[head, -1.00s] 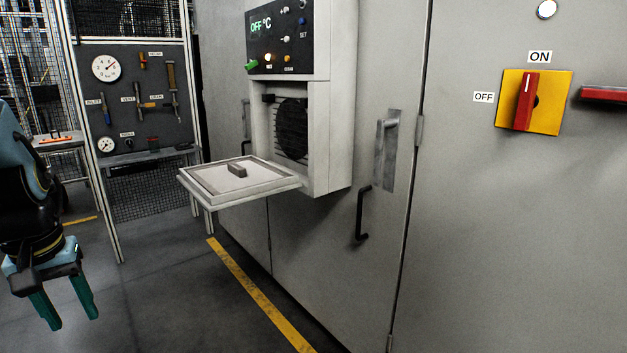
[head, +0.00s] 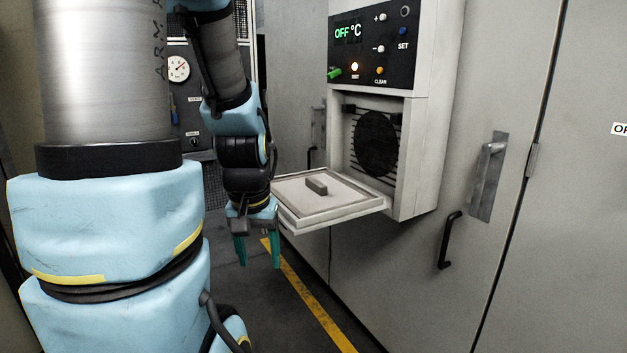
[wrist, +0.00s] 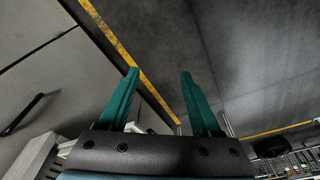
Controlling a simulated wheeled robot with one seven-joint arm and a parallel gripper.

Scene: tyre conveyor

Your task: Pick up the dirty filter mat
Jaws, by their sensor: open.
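The cooling unit's front flap (head: 290,222) is folded down and lies about level. A pale square panel (head: 343,196) with a small grey block (head: 316,186) sits in it. I cannot tell whether this panel is the dirty filter mat; no other mat shows. My gripper (head: 257,262) is open, empty and points down, left of the flap and with its fingertips lower in the picture. The wrist view shows the two green fingers (wrist: 159,72) apart, with only floor between them.
A dark round fan (head: 377,143) shows in the unit's opening, under a control panel (head: 372,45) reading OFF °C. Grey cabinet doors with a black handle (head: 449,240) stand right. A yellow floor line (head: 312,300) runs below.

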